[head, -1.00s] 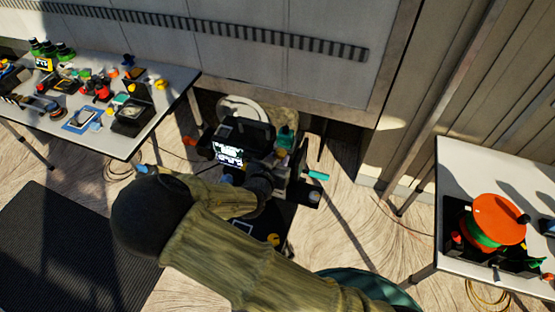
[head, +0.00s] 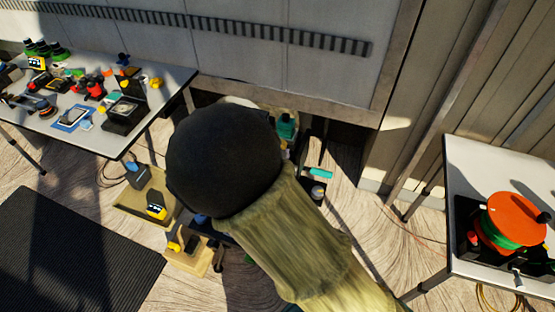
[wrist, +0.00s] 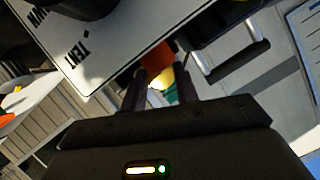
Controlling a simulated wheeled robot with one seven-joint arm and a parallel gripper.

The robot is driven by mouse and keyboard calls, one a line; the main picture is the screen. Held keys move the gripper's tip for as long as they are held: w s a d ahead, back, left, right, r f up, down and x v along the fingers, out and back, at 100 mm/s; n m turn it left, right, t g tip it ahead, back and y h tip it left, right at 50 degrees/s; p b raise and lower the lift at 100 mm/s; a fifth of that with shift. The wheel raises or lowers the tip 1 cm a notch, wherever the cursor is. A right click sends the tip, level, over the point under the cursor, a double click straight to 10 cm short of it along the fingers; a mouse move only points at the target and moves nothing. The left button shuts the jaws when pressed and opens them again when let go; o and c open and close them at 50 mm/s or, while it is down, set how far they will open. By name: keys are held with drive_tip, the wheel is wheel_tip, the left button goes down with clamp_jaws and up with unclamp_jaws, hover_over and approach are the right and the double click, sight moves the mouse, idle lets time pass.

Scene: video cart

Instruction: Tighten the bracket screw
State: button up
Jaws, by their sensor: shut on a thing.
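My gripper (wrist: 161,80) shows in the wrist view with its two dark fingers close around a small orange thing (wrist: 157,54) at the tips. Yellow and teal patches (wrist: 171,97) show between the fingers; I cannot tell whether they belong to the same thing. In the head view my arm's large dark joint hides the gripper and most of the cart. A teal-handled thing (head: 318,173) sticks out at the cart's right side. I cannot make out the bracket or its screw.
A table (head: 160,112) with many small items stands at the left. Another table (head: 475,165) at the right bears an orange and green reel (head: 514,220). A dark mat (head: 70,250) covers the left floor.

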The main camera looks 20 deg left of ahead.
drive_tip(key=shift+m+y+b, duration=0.3)
drive_tip(key=shift+m+b, duration=0.1)
drive_tip(key=shift+b, duration=0.4)
drive_tip(key=o, duration=1)
drive_tip(key=b+v, duration=0.5)
drive_tip(key=v, duration=1.2)
drive_tip(key=shift+s, duration=0.2)
